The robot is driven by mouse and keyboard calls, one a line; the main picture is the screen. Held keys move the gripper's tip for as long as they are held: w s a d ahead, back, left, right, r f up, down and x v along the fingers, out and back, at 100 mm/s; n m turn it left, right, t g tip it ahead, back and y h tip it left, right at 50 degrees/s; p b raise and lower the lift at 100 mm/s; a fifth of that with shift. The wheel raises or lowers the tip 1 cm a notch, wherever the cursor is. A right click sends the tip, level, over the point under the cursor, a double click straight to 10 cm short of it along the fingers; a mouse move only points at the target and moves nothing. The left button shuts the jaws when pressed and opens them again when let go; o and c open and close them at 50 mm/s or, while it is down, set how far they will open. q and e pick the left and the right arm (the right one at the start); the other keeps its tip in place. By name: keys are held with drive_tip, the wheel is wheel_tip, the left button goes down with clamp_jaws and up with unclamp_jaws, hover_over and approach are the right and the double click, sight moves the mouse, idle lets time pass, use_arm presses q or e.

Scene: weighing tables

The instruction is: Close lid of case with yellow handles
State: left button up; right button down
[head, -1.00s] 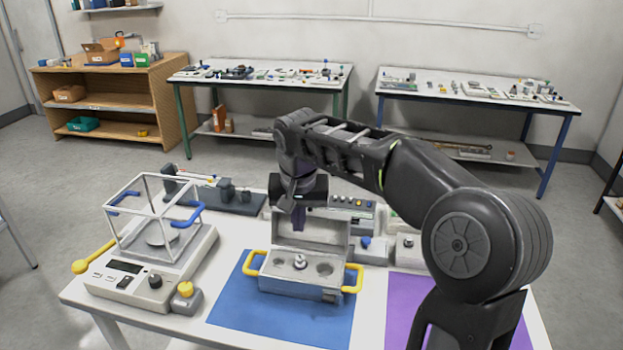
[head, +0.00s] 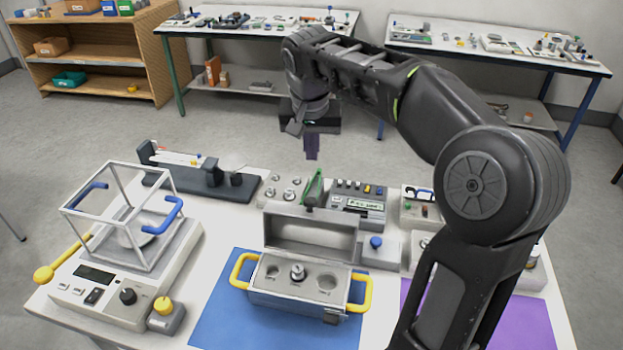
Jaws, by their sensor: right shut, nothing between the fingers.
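The grey case (head: 292,298) with yellow handles stands on a blue mat (head: 228,323). Its lid (head: 310,233) stands open, raised at the back edge. Inside, a metal weight (head: 297,272) sits in one of the round recesses, and other recesses look empty. My right gripper (head: 312,150) points down with its fingers shut and empty. In the picture it is above and behind the raised lid, clear of it. My left gripper is not in view.
A balance with a clear-framed box (head: 125,295) stands left of the case. Behind the lid are a small green-handled item (head: 314,187), several weights and a button panel (head: 360,205). A purple mat (head: 525,322) lies at the right.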

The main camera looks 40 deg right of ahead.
drive_tip(key=shift+a, duration=0.1)
wheel_tip(320, 180, down, 9)
drive_tip(key=p, duration=0.3)
drive_tip(key=shift+s+a+f, duration=0.2)
drive_tip(key=shift+s+a, duration=0.1)
drive_tip(key=shift+s, duration=0.05)
idle(0.5)
